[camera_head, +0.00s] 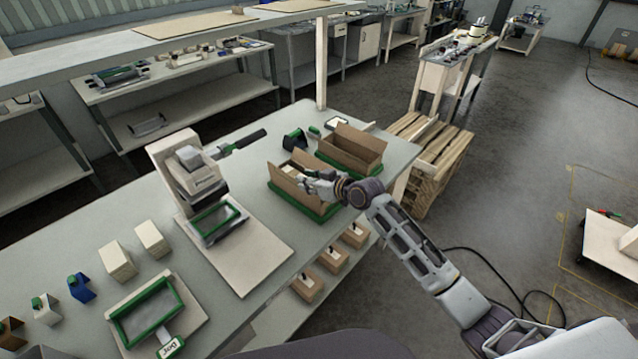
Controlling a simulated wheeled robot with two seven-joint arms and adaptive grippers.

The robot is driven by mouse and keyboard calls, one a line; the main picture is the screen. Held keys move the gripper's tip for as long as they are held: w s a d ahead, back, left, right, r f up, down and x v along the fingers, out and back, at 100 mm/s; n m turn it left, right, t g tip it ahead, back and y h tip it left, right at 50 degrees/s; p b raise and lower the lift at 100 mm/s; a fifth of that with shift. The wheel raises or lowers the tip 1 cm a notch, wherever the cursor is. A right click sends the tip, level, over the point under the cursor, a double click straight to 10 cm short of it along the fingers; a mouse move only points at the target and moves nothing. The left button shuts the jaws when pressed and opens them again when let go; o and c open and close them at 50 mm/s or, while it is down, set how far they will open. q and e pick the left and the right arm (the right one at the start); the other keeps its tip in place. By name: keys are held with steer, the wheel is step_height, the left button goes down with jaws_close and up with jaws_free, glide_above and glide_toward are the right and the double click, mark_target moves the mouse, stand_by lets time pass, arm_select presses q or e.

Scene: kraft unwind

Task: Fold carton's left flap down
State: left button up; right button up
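An open brown cardboard carton (283,181) sits in a green tray (285,203) near the table's right end. Its near-left flap stands up and slants outward. My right gripper (306,178) reaches over this carton from the right and hides much of its inside and far side. The fingers are small and dark here, so I cannot tell whether they are open, shut or touching a flap. A second open carton (354,150) with raised flaps stands behind it in another green holder. My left gripper is not in view.
A press-like machine (180,170) with a black handle stands left of the cartons on a pale board. A green-framed tray (148,312) and several small blocks lie at the table's left. Small boxes (308,285) sit on a lower shelf. A wooden pallet stack (433,165) stands beyond the table.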

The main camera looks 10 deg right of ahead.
steer(key=shift+v, duration=2.5)
